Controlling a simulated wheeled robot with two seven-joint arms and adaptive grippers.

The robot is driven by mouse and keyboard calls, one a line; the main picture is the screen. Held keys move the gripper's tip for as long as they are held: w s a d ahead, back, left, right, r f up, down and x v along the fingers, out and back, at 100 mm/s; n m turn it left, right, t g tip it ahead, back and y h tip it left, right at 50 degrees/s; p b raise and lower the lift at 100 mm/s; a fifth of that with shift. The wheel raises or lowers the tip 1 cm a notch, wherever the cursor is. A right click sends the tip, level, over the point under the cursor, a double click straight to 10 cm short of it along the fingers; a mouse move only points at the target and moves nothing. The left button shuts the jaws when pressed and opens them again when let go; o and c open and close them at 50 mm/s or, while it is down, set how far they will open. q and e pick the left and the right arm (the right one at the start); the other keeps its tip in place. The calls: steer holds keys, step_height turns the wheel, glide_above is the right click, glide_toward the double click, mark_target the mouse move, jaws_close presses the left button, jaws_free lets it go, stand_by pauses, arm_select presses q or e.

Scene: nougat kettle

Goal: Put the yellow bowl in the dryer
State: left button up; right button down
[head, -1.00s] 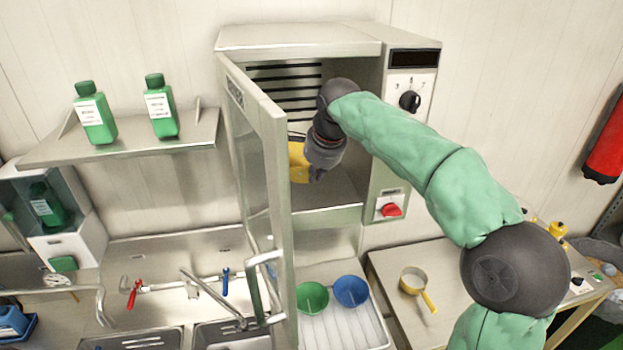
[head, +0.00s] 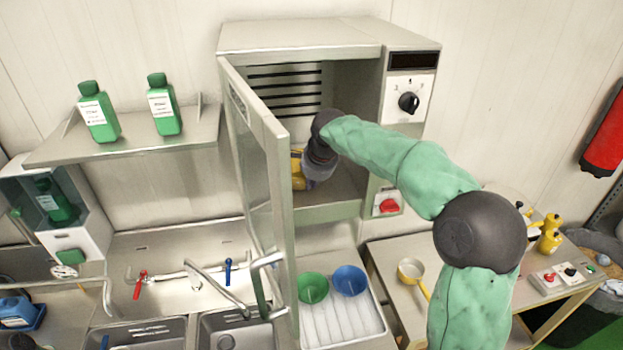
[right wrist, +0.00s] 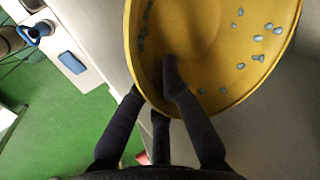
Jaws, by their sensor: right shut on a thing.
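The dryer (head: 305,38) is the steel cabinet at the back, with its door (head: 268,180) swung open on the left. The yellow bowl (head: 296,168) is inside its lit opening, mostly hidden by my right gripper (head: 305,182). In the right wrist view the bowl (right wrist: 205,50) is large and tilted, with grey-blue specks stuck on its inner face. My right gripper's dark fingers (right wrist: 155,90) are shut on its rim, one inside and the others outside. Whether the bowl touches the dryer floor cannot be told. My left gripper is not in view.
A white ribbed tray (head: 345,325) below the dryer holds a green bowl (head: 313,287) and a blue bowl (head: 349,281). A yellow-handled pan (head: 411,271) lies on the right table. The dryer's knob (head: 408,102) and red switch (head: 388,205) are right of the opening.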

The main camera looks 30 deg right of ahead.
steer(key=shift+f, duration=0.1)
steer(key=shift+f, duration=0.15)
steer(key=c, duration=1.4)
jaws_free()
steer(key=shift+r, duration=0.45)
steer(key=b+v, duration=0.2)
steer(key=v, duration=0.9)
steer(key=shift+s+r+b, duration=0.2)
steer(key=shift+b, duration=0.2)
